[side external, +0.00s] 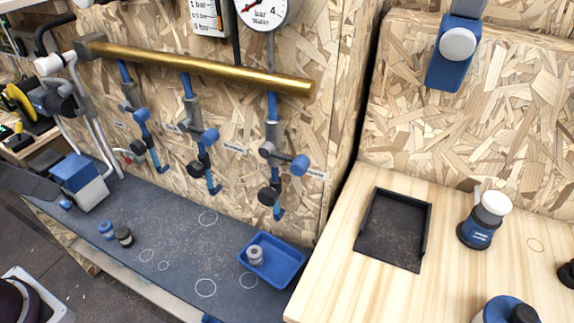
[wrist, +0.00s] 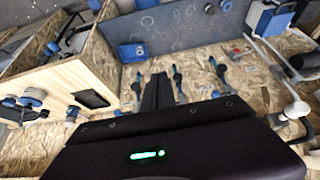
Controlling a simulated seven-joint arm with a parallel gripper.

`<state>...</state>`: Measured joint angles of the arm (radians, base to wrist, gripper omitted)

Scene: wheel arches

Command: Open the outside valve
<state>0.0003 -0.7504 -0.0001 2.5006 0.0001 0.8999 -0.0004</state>
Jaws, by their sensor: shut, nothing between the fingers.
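Three similar valves hang in a row below a brass pipe (side external: 210,69) on the chipboard wall: a left valve (side external: 143,127), a middle valve (side external: 200,150) and a right valve (side external: 271,165). Each has blue and black parts; small labels sit beside them, too small to read surely. I cannot tell which is the outside valve. The wrist view shows the valves in reversed order, with the right one (wrist: 137,86) at the left. My gripper (wrist: 158,80) is shut and empty, its dark fingers overlapping the view between two valves. I cannot make it out in the side external view.
A dark bench (side external: 180,230) below the valves holds a blue tray (side external: 285,283) and small knobs (side external: 123,237). A blue and grey box (side external: 80,180) stands at its left. A pressure gauge (side external: 262,10) is above. A pale wooden table (side external: 345,285) with a black tray (side external: 393,264) stands right.

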